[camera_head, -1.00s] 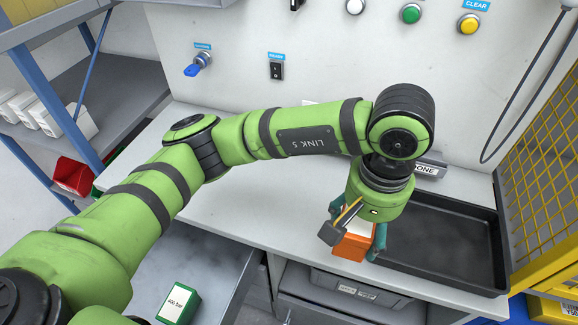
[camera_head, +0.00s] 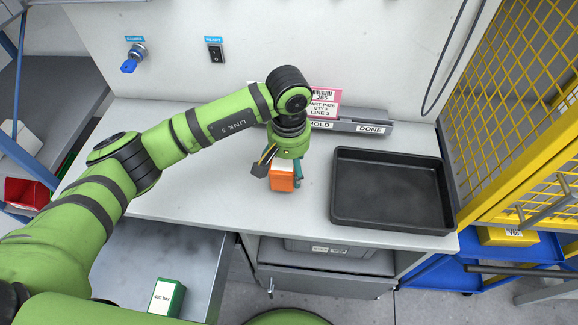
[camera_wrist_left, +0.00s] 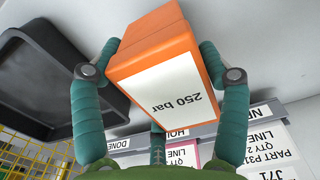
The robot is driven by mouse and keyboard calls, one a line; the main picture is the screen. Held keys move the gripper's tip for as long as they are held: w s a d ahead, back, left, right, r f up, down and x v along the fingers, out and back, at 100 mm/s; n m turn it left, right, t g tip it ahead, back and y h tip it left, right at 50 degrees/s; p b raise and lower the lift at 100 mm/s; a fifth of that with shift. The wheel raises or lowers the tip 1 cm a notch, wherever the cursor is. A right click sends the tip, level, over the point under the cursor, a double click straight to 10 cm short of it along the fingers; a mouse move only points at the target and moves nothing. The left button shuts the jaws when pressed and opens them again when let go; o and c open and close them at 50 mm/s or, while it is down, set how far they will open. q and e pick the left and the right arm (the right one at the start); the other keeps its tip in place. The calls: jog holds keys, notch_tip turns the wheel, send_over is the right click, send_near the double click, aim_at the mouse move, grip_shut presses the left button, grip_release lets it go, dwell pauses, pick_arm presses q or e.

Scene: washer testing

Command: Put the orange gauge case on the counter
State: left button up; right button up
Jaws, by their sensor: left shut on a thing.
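The orange gauge case (camera_head: 283,178) is in my left gripper (camera_head: 283,172), over the grey counter (camera_head: 200,190), left of the black tray. In the left wrist view, the case (camera_wrist_left: 152,45) has a white face reading "250 bar", and the teal fingers of my left gripper (camera_wrist_left: 160,75) are shut around its two sides. I cannot tell whether the case touches the counter or hangs just above it. My right gripper is not in view.
The black tray (camera_head: 393,224) is empty at the right of the counter. A HOLD/DONE label rack (camera_head: 372,129) stands at the back. A green case labelled "400 bar" (camera_head: 167,297) sits on a lower grey surface at front left. The left counter is clear.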

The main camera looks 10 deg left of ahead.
pick_arm(q)
notch_tip(320, 180, down, 2)
jog(key=shift+f+p, duration=0.1)
jog(key=shift+p, duration=0.3)
jog(key=shift+f, duration=0.2)
jog(key=shift+f+b, duration=0.2)
jog(key=shift+b, duration=0.1)
jog(key=o, duration=1.4)
jog(key=shift+r, duration=0.1)
jog(key=shift+c, duration=0.2)
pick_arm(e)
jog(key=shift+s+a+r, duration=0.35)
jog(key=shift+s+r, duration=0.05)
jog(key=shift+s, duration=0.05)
